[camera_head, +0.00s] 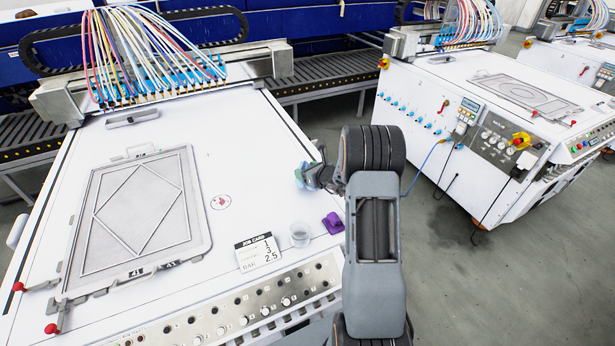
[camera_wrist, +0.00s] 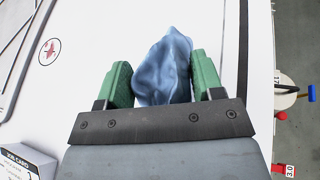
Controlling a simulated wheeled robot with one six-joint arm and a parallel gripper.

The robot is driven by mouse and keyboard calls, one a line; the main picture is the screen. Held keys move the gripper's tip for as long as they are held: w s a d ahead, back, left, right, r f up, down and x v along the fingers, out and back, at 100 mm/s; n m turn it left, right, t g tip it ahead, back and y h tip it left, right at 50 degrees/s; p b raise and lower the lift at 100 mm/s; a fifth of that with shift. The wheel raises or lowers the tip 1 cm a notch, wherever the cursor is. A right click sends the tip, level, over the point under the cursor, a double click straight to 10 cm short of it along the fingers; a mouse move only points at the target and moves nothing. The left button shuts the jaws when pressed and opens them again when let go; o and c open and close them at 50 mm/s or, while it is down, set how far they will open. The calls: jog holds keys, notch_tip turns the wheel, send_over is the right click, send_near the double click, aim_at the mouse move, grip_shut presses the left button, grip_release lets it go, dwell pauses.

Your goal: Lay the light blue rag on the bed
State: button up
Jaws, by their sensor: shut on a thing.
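My gripper (camera_wrist: 158,85) is shut on the light blue rag (camera_wrist: 166,72), which is bunched between its two green fingers. In the head view my gripper (camera_head: 307,176) is over the right side of the white bed (camera_head: 225,145), and a little of the rag (camera_head: 299,178) shows at its tip. The wrist view also shows the white bed (camera_wrist: 88,50) below the rag. I cannot tell whether the rag touches the bed.
A grey framed plate (camera_head: 137,215) lies on the bed's left part. A job card (camera_head: 257,252), a clear cup (camera_head: 299,236) and a purple object (camera_head: 333,223) stand near the front edge. Hoses (camera_head: 150,55) line the back. Another machine (camera_head: 480,120) stands to the right.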

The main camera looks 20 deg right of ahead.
jog(key=shift+d+f+p, duration=0.1)
jog(key=shift+f+p, duration=0.4)
jog(key=shift+f, duration=1.05)
jog(key=o, duration=1)
